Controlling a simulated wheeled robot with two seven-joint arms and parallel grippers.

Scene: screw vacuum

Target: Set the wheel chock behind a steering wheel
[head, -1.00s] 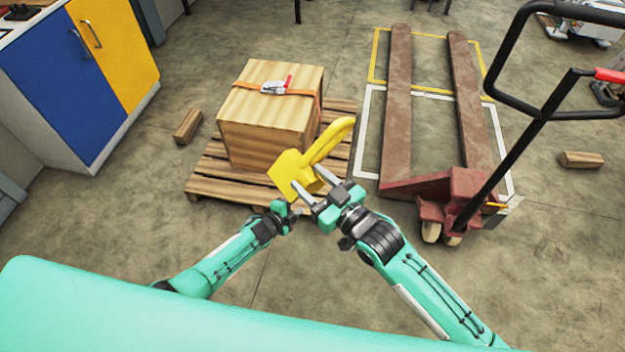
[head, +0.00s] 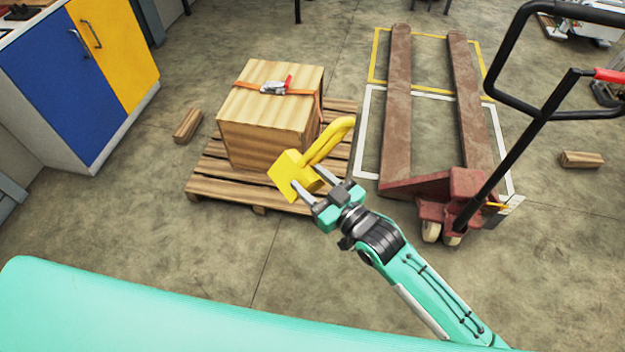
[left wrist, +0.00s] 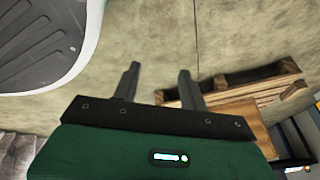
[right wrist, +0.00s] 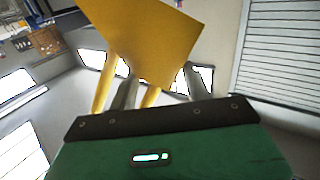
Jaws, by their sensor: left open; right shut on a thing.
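The yellow wheel chock (head: 293,174) with its looped handle is held up in front of the pallet in the head view. My right gripper (head: 312,183) is shut on it. In the right wrist view the chock (right wrist: 145,38) rises above the fingers, with the gripper (right wrist: 160,92) at its handle side. My left gripper is out of the head view; in the left wrist view it (left wrist: 158,85) is open and empty over the floor. The pallet truck (head: 455,195) stands at the right with its small wheels (head: 431,231) near the floor and its tall black handle leaning up.
A wooden pallet (head: 215,175) carries a strapped wooden crate (head: 255,130). Wood blocks lie at the left (head: 188,125) and right (head: 582,160). A blue and yellow cabinet (head: 60,85) stands at the far left. The floor in front is clear.

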